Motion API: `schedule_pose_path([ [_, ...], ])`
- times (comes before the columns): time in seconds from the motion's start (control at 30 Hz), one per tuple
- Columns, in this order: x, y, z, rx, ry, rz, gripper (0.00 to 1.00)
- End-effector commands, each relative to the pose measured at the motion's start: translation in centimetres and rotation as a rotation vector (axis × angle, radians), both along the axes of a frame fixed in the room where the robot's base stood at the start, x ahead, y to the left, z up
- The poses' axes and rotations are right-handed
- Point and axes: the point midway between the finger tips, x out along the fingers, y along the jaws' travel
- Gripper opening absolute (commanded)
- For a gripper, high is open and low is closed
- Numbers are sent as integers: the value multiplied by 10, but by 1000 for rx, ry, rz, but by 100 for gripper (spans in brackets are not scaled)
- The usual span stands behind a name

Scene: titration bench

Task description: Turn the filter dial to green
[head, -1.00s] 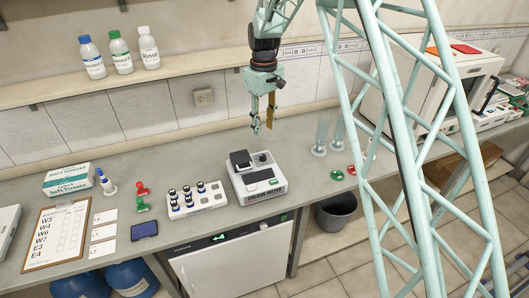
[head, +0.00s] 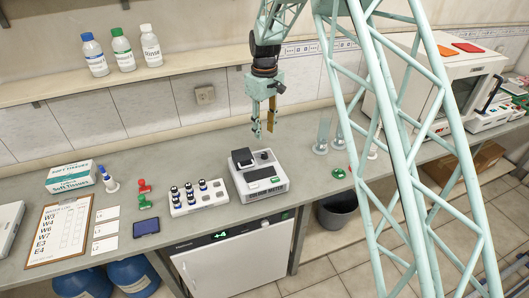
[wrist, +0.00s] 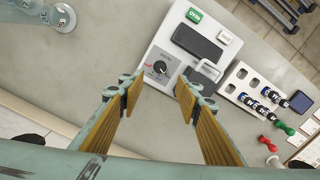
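The filter dial is a small dark round knob (wrist: 160,67) on the white meter (wrist: 158,50) in the wrist view. Small marks surround it, with a reddish one at its left; the pointer setting is too small to read surely. In the head view the dial (head: 265,156) sits at the meter's (head: 278,186) back right, beside a black raised block. My gripper (head: 264,132) hangs above and behind the meter, pointing down. In the wrist view its two yellow-padded fingers (wrist: 158,92) are apart with nothing between them, short of the dial in the picture.
A white vial rack (head: 212,201) is left of the meter. Glass cylinders (head: 322,138) stand to the right. A shelf with bottles (head: 122,55) runs along the wall. Bare bench lies behind the meter.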

Motion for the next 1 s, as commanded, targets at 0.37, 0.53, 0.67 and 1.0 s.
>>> schedule_pose_path([
  [0.37,-1,0,-49,-1,2,0,31],
  [0.53,-1,0,-71,-1,2,0,31],
  [0.67,-1,0,-88,-1,2,0,31],
  [1.0,0,0,-114,0,0,0,31],
])
